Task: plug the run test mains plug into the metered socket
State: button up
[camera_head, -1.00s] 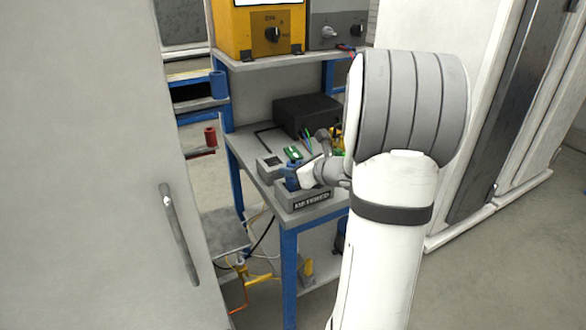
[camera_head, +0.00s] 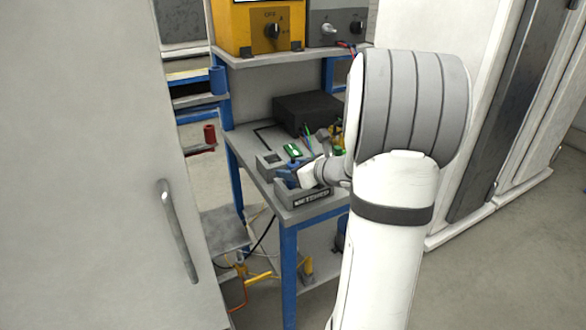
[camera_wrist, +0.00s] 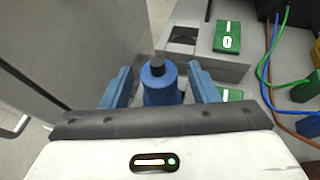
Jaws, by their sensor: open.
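A blue plug (camera_wrist: 160,88) with a black top stands between my gripper's two blue fingers in the wrist view. My gripper (camera_wrist: 161,76) is open, with a finger on each side of the plug and narrow gaps showing. In the head view my gripper (camera_head: 289,173) is low over the grey box with the METERED label (camera_head: 311,198), at the bench's front. The plug's lower end and the socket beneath it are hidden, so I cannot tell how far in it sits.
A second grey box (camera_head: 266,163) with a dark recess and green switch plate (camera_wrist: 228,38) stands just behind. Green, blue and brown wires (camera_wrist: 268,65) are close on the right. A black box (camera_head: 306,113) stands at the bench's back. A large grey door (camera_head: 85,180) is at left.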

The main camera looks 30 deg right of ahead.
jog(key=v, duration=0.7)
jog(key=shift+s+p, duration=0.25)
jog(key=shift+p, duration=0.15)
